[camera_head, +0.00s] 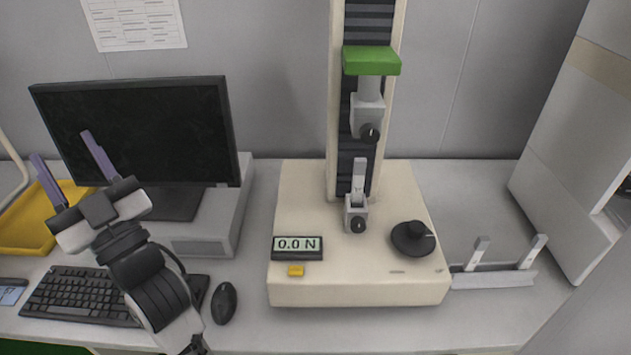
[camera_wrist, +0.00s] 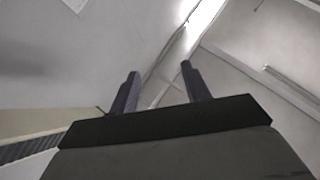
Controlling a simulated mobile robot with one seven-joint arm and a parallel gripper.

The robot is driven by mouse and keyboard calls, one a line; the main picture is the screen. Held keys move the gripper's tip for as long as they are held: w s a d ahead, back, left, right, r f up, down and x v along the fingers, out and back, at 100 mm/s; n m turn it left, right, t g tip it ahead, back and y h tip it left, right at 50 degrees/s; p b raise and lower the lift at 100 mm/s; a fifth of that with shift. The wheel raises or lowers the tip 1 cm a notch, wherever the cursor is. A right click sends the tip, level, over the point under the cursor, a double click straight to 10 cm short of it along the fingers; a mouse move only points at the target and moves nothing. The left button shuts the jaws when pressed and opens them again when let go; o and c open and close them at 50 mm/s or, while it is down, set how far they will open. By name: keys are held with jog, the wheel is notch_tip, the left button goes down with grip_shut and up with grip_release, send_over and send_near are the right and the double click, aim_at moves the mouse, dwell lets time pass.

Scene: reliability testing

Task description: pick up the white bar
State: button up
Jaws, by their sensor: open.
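My gripper (camera_head: 64,158) is at the left, raised in front of the monitor, with its two purple-grey fingers pointing up and spread apart. In the wrist view my gripper (camera_wrist: 160,72) is open, with nothing between the fingers. A pale upright piece (camera_head: 360,174) stands in the lower clamp (camera_head: 356,214) of the testing machine. A low, pale rack (camera_head: 494,279) with two short posts lies on the table right of the machine. I cannot tell for certain which pale piece is the white bar. My gripper is far from both.
The testing machine (camera_head: 290,190) has an upper clamp (camera_head: 367,117), a force display (camera_head: 297,247) and a black knob (camera_head: 413,239). A monitor (camera_head: 140,130), keyboard (camera_head: 80,295), mouse (camera_head: 224,303) and yellow tray (camera_head: 22,225) crowd the left. A tall cabinet (camera_head: 575,150) stands right.

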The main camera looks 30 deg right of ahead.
jog(key=w+d+f+m+g+h, duration=0.1)
jog(key=d+f+m+h, duration=0.2)
jog(key=d, duration=0.5)
jog(key=w+d+f+m+g+h, duration=0.1)
jog(key=d+f+h, duration=0.3)
jog(key=d+h, duration=0.25)
jog(key=m+g+h+p, duration=0.2)
jog(key=m+g+h, duration=0.4)
jog(key=g+h, duration=0.25)
send_near(357, 187)
jog(key=shift+y, duration=0.5)
jog(key=b+x, duration=0.4)
jog(key=x, duration=0.1)
jog(key=b+x, duration=0.2)
jog(key=b, duration=0.1)
jog(key=shift+d+r, duration=0.3)
jog(key=shift+d, duration=0.05)
jog(key=shift+p+x, duration=1.2)
jog(key=shift+x, duration=1.7)
jog(key=shift+r, duration=0.15)
grip_shut()
jog(key=shift+r, duration=0.1)
